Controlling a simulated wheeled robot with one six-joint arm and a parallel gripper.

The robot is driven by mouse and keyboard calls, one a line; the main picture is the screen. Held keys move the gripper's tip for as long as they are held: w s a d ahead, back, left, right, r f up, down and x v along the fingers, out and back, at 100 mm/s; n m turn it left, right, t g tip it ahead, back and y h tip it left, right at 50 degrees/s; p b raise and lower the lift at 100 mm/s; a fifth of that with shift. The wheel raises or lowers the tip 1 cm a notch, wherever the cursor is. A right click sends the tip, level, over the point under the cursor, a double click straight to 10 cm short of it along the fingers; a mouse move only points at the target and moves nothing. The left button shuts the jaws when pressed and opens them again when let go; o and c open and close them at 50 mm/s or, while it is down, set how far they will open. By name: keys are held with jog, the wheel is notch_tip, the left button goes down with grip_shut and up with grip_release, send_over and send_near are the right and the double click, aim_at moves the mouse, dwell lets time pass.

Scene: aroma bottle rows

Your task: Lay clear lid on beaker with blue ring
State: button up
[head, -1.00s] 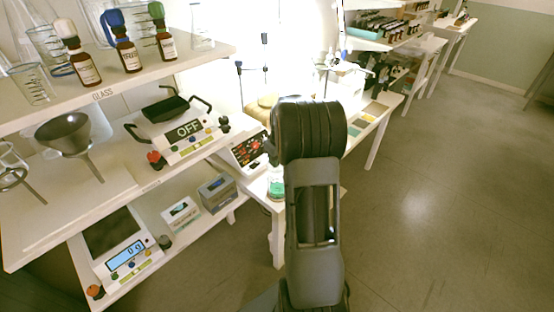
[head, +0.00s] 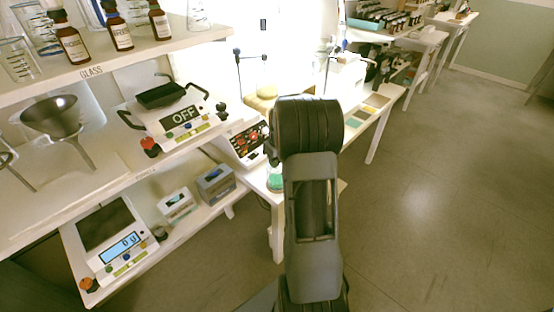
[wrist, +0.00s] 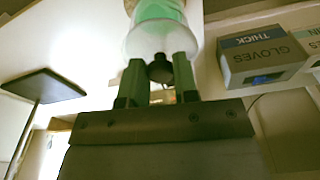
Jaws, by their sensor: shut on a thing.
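In the wrist view my gripper (wrist: 160,76) is shut on the dark knob of a clear lid (wrist: 148,42). The two pale green fingers sit on either side of the knob. A green shape (wrist: 157,10) shows through and beyond the lid; whether the lid touches it, I cannot tell. In the head view my arm hides the gripper and lid. A glass vessel with green in its bottom (head: 275,182) shows just left of my arm, partly hidden. I cannot make out a blue ring on it.
The glass shelf (head: 150,54) holds brown bottles (head: 118,32) and glassware at left. The floor at right (head: 440,200) is clear.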

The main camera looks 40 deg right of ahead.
jog(key=o, duration=0.9)
jog(key=shift+o, duration=0.2)
jog(key=shift+r, duration=0.1)
notch_tip(320, 180, up, 14)
jog(key=s, duration=0.1)
jog(key=shift+s+f, duration=0.2)
jog(key=shift+s, duration=0.15)
jog(key=s+a+t+p, duration=0.1)
jog(key=s+a, duration=0.7)
jog(key=a, duration=0.3)
jog(key=s+a+r+t+p, duration=0.1)
jog(key=s+a+p, duration=0.1)
jog(key=s+a, duration=0.6)
jog(key=a, duration=0.4)
jog(key=shift+a+m, duration=0.15)
jog(key=shift+m, duration=0.15)
